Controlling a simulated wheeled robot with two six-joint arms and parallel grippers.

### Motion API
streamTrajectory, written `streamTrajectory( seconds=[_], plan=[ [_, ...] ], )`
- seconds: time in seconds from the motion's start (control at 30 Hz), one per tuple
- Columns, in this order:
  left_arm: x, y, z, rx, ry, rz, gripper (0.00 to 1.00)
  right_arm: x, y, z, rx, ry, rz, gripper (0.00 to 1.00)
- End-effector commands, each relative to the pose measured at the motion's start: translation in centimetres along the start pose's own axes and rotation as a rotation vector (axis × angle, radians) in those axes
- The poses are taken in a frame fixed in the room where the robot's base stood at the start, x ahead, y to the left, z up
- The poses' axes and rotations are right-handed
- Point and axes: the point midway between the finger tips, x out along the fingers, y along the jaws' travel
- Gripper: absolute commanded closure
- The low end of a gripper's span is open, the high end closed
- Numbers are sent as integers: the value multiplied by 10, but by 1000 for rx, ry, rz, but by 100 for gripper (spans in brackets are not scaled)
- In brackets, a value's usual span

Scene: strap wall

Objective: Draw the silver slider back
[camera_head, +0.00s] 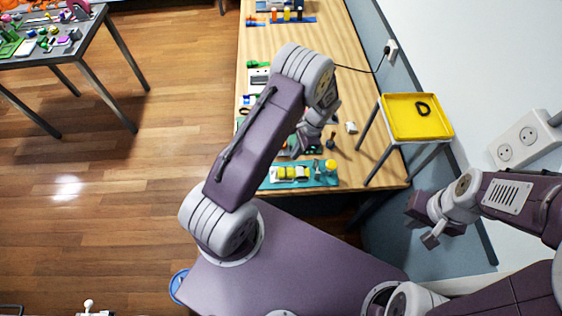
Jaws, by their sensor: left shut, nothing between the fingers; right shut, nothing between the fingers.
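I cannot make out a silver slider in the head view; it may be hidden or too small to tell. My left gripper (299,148) hangs over the wooden bench, partly hidden behind my own arm. It is shut and holds nothing. It is above small dark and green items behind a teal tray (265,184) with yellow and pale pieces. My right gripper (422,228) is at the right, in front of the grey-blue wall panel, away from the bench. It is shut and empty.
A yellow tray (398,128) with a black ring (423,108) stands on a small table right of the bench (285,42). A wall socket (525,138) is at far right. A cluttered grey table (85,42) stands upper left. The wooden floor between is clear.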

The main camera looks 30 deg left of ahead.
Motion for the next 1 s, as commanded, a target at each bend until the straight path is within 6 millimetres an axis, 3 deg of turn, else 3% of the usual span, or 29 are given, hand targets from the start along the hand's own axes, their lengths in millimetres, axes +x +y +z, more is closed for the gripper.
streamTrajectory(
  seconds=[0.23, 0.5, 1.0],
  plan=[
    [51, 1, 2, -1, -3, 3, 100, -18, 0, -2, 0, 0, 0, 100],
    [67, 0, 32, -2, 0, 1, 100, -38, -1, -4, 0, 0, 0, 100],
    [73, -1, 40, -2, 1, 0, 100, -36, -1, -4, 0, 0, 0, 100]
  ],
)
